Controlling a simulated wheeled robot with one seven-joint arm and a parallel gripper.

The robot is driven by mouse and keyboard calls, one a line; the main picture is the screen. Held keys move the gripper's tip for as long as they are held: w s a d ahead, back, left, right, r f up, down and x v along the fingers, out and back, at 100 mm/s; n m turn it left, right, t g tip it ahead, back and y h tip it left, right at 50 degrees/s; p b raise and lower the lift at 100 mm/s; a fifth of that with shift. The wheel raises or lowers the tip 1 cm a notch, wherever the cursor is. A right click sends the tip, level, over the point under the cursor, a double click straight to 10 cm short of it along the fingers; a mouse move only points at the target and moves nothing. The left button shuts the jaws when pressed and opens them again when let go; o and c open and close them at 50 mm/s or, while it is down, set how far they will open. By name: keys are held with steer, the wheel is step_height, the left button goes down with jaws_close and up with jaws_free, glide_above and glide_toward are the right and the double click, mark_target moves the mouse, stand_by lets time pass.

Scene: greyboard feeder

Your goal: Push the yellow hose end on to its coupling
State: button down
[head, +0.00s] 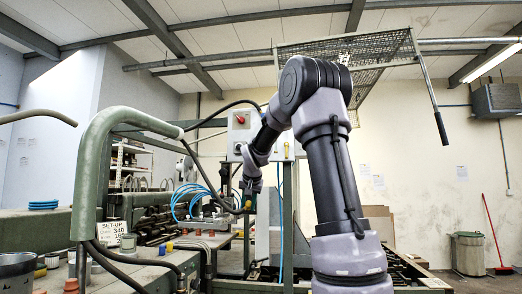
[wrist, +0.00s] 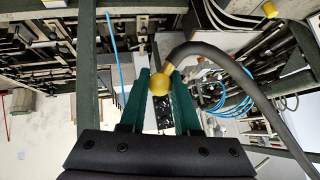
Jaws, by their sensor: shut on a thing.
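The yellow hose end (wrist: 160,84) is a rounded yellow piece on a thick dark hose (wrist: 225,65). In the wrist view it sits between the green fingertips of my gripper (wrist: 160,75), which is shut on it. The hose arches away to the right from there. In the head view my gripper (head: 247,196) is small, beside the machine, with the yellow hose end (head: 248,204) just showing at it. I cannot make out the coupling for certain in either view.
Blue coiled tubes (head: 186,200) hang left of my gripper. A green bent pipe frame (head: 92,165) and a set-up sign (head: 105,236) stand at the left. A control box with a red button (head: 241,120) is behind. A wire mesh guard (head: 385,48) hangs above.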

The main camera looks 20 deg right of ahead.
steer(key=s+d+r+m+t+h, duration=0.1)
steer(key=s+d+r+t+h, duration=0.15)
steer(key=r, duration=0.95)
steer(key=s+d+r+m+t+h, duration=0.1)
steer(key=s+r+h, duration=0.15)
steer(key=r, duration=0.95)
steer(key=shift+y, duration=0.3)
steer(key=shift+w+d+f, duration=0.1)
steer(key=shift+w+d, duration=0.35)
steer(key=shift+w, duration=0.3)
steer(key=shift+w+d+f, duration=0.1)
steer(key=shift+w+d, duration=0.35)
steer(key=shift+w, duration=0.3)
steer(key=shift+w+d, duration=0.45)
steer(key=shift+w, duration=0.3)
steer(key=shift+w+d, duration=0.25)
steer(key=shift+w, duration=0.15)
steer(key=c, duration=0.5)
jaws_free()
steer(key=shift+c, duration=0.2)
